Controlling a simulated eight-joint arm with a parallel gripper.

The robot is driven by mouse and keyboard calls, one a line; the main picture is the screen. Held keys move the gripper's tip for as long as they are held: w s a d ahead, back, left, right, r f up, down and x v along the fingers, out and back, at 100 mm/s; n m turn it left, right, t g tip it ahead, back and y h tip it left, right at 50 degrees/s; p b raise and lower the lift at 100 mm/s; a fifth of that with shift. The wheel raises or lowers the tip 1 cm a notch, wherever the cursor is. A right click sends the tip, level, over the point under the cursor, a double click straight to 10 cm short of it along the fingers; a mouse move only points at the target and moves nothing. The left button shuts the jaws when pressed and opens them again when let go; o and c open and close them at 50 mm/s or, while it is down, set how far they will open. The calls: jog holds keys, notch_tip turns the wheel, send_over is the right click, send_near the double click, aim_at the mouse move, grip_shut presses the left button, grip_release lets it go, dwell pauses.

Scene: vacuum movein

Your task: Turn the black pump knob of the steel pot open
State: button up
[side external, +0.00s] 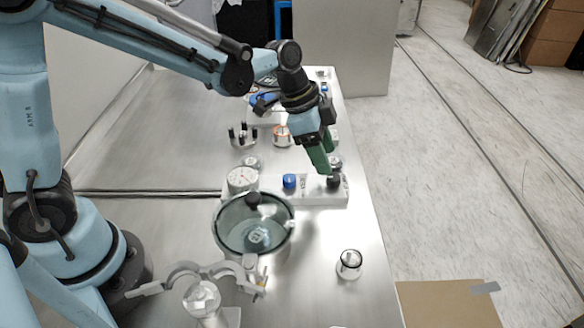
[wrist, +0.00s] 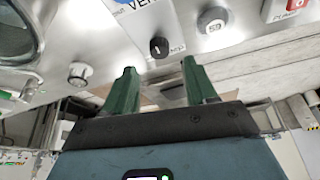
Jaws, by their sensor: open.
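The black pump knob (side external: 334,182) sits at the right end of the white panel (side external: 312,196) in the side view. In the wrist view the black knob (wrist: 159,47) appears just beyond my fingertips, between them, with a small label beside it. My gripper (side external: 322,163) has green fingers, points down and is open and empty above the panel's right end. In the wrist view my gripper's (wrist: 159,70) two fingers stand apart on either side of the knob's line. The glass-topped round pot (side external: 222,240) stands in front of the panel; its body is mostly hidden.
A clamp (side external: 185,271) is beside the pot. The table edge runs close on the right.

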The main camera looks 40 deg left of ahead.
jog(key=v, duration=0.6)
jog(key=shift+r, duration=0.3)
jog(key=shift+s+a, duration=0.15)
jog(key=shift+a, duration=0.05)
jog(key=s+a+n+t+y, duration=0.3)
jog(key=s+a+n+t, duration=0.1)
jog(key=s+a+n, duration=0.5)
jog(key=shift+s+a+n+t+y, duration=0.3)
jog(key=shift+s+a+n+t, duration=0.1)
jog(key=shift+s+n, duration=0.8)
